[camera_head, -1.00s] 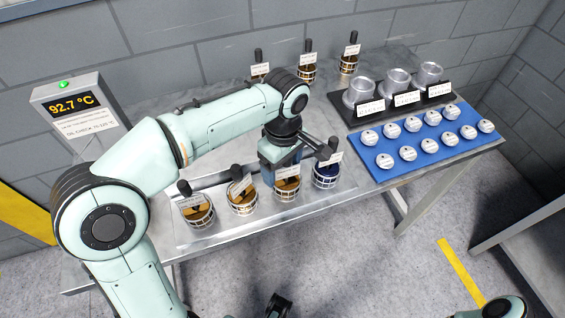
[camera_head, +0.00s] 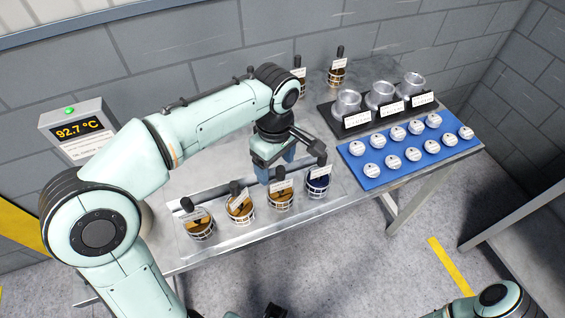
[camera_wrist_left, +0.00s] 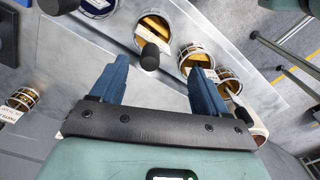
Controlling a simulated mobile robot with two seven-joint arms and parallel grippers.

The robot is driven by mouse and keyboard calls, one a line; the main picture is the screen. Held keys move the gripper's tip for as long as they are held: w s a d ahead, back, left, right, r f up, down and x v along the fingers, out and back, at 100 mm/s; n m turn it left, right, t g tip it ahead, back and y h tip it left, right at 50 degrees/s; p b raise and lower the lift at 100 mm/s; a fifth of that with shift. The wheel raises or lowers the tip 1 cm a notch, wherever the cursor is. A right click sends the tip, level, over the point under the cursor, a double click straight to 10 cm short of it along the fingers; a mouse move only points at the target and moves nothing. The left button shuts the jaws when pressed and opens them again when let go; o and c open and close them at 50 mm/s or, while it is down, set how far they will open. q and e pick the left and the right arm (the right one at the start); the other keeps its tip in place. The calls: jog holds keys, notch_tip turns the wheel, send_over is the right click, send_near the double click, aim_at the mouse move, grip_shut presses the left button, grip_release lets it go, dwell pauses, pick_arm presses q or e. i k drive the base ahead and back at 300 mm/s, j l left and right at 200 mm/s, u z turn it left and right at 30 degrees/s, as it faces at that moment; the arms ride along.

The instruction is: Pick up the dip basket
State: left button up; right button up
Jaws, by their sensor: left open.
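Four wire dip baskets stand in a row on a metal tray (camera_head: 205,245). Three have orange-brown contents: the left one (camera_head: 200,230), the second (camera_head: 240,210) and the third (camera_head: 281,198). The right one (camera_head: 318,184) is dark blue inside. Each has a black handle and a white tag. My left gripper (camera_head: 277,168) is open and empty, just behind the third basket. In the left wrist view its blue fingers (camera_wrist_left: 158,82) are spread, with an orange basket (camera_wrist_left: 154,30) and its black knob beyond them. A dark part at the bottom edge may be my right gripper.
More handled baskets (camera_head: 337,75) stand at the back wall. A black stand (camera_head: 350,127) holds metal cups, and a blue mat (camera_head: 375,181) holds several white-topped pucks. A temperature display (camera_head: 76,130) is at left. Open floor lies in front of the table.

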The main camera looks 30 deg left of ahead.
aim_at(317, 185)
jog(key=i+l+u, duration=0.2)
jog(key=u, duration=0.15)
jog(key=i+l+u, duration=0.2)
jog(key=u, duration=0.2)
jog(key=i+l+u, duration=0.1)
jog(key=l+u, duration=0.25)
